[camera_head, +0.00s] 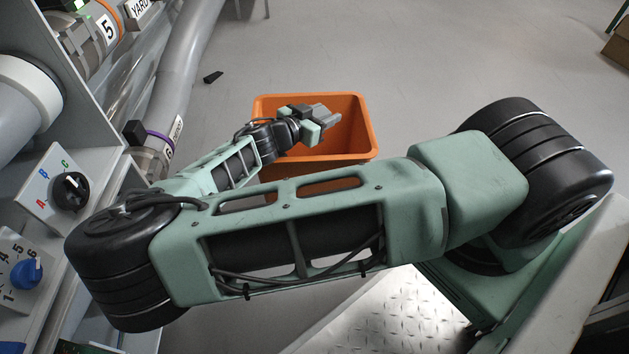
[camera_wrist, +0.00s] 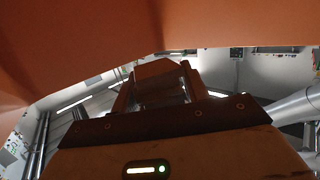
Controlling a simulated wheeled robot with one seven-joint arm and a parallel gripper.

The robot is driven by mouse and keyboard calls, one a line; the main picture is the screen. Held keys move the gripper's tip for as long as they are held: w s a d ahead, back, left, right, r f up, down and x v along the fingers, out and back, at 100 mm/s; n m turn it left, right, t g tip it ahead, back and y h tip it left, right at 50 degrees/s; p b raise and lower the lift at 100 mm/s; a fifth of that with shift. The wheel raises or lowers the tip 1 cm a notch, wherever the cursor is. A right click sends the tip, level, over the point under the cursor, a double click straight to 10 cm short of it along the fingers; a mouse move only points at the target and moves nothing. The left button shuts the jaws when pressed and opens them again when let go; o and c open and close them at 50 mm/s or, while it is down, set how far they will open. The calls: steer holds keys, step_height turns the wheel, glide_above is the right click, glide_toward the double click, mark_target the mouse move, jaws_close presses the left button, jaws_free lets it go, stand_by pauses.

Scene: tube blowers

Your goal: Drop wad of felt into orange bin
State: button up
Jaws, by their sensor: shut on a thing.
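The orange bin (camera_head: 355,130) stands open on the floor beyond my arm in the head view. My gripper (camera_head: 322,114) is over its opening, fingers pointing right. In the wrist view the bin's orange wall (camera_wrist: 220,22) fills the top, close to my gripper (camera_wrist: 160,75). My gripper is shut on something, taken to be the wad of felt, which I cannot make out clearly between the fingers. The bin's floor is hidden.
Grey tubes (camera_head: 185,70) and panels with a black knob (camera_head: 70,188) and a blue knob (camera_head: 27,273) line the left. A small black object (camera_head: 213,77) lies on the floor. The floor behind the bin is otherwise clear.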

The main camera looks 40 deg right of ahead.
steer(key=shift+f, duration=0.1)
jaws_close()
steer(key=o, duration=0.9)
jaws_free()
step_height(320, 180, up, 10)
steer(key=p, duration=0.5)
